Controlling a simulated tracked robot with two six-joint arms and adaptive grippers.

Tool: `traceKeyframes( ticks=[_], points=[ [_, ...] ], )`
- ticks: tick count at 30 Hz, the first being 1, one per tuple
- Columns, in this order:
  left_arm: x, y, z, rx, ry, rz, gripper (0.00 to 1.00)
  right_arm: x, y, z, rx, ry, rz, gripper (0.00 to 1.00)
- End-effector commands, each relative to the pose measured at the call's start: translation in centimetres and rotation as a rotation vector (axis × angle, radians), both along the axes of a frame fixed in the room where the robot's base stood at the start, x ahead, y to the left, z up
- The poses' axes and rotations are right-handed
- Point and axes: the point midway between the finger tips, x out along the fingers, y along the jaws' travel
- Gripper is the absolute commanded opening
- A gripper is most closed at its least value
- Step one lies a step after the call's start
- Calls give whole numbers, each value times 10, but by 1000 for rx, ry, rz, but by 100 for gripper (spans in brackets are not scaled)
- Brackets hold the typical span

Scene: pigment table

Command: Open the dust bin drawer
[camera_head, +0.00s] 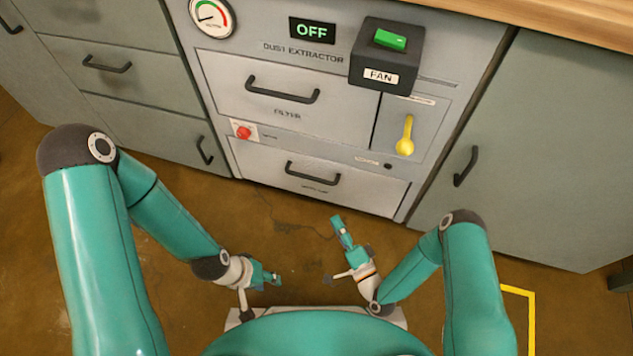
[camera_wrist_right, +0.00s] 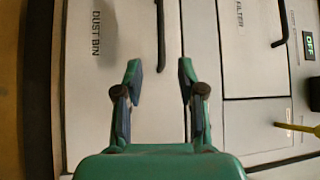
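The dust bin drawer (camera_head: 265,165) is the shut, pale lower drawer of the dust extractor cabinet, with a dark bar handle (camera_head: 313,174). In the right wrist view its front (camera_wrist_right: 120,25) appears turned sideways, with the DUST BIN label at the left and the handle (camera_wrist_right: 160,40) ahead, between the finger lines. My right gripper (camera_wrist_right: 160,75) is open and empty, its fingertips apart from the handle. In the head view my right gripper (camera_head: 340,222) is below the drawer. My left gripper (camera_head: 275,279) is low at the left; its finger opening is too small to tell.
Above is the FILTER drawer (camera_head: 235,85) with its own handle. A red knob (camera_head: 243,133), a yellow lever (camera_head: 405,136) and the FAN switch box (camera_head: 385,55) stick out. The display (camera_head: 312,30) reads OFF. Grey cabinets (camera_head: 540,130) flank the extractor; floor in front is open.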

Motion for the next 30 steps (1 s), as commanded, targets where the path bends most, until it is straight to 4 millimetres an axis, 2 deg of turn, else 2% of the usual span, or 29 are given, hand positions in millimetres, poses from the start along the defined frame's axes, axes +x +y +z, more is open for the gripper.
traceKeyframes(
  ticks=[5,18,24,30],
  points=[
    [0,0,-6,0,0,0,40,26,15,4,-3,-8,5,39],
    [0,0,-28,0,0,0,40,107,56,16,-3,-6,1,39],
    [0,0,-34,0,0,0,40,130,68,20,-3,-3,0,39],
    [0,0,-36,0,0,0,40,138,71,22,-3,-1,-2,39]
  ],
)
